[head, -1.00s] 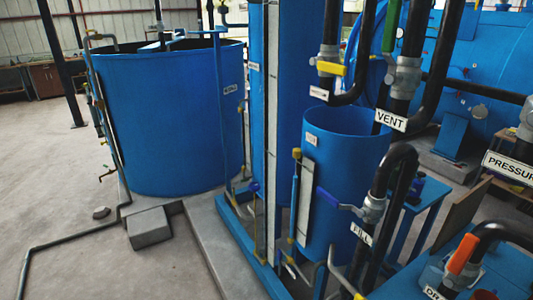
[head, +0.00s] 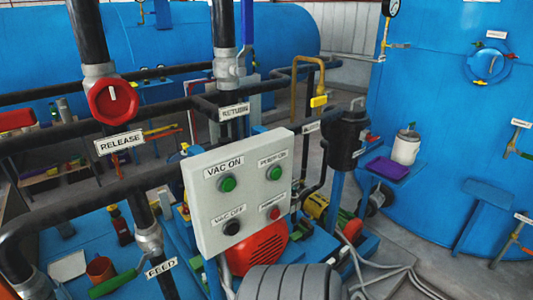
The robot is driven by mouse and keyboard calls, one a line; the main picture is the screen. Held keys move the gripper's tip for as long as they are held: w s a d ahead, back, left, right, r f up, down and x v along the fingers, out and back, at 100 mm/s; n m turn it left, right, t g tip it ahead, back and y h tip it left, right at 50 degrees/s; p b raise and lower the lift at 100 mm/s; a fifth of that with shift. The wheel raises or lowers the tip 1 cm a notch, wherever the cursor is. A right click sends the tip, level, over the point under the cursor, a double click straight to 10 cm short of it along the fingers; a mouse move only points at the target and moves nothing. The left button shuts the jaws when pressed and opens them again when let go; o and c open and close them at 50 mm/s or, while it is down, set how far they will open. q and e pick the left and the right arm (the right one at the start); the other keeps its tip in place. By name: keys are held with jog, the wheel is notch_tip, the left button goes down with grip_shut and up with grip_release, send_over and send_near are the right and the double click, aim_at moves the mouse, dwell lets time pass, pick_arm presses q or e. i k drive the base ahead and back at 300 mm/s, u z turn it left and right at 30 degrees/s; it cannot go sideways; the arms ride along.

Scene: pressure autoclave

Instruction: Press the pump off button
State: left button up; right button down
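A light grey control box (head: 251,198) stands tilted in the middle of the head view. Its lower right button is red (head: 275,213), under a small label too blurred to read surely. Above it is a green button (head: 274,172) with a blurred label. At the upper left is a green button (head: 227,184) labelled VAC ON. At the lower left is a black button (head: 231,228) labelled VAC OFF. Nothing covers the buttons. Neither of my grippers is in view.
A red round valve (head: 113,101) by the RELEASE label (head: 119,142) and black pipes stand left of the box. A grey ribbed cylinder (head: 290,284) and a red housing (head: 262,249) lie below it. A large blue tank (head: 430,95) stands at the right. Bare floor shows at the lower right.

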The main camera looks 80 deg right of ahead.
aim_at(275, 214)
jog(key=z, duration=2.3)
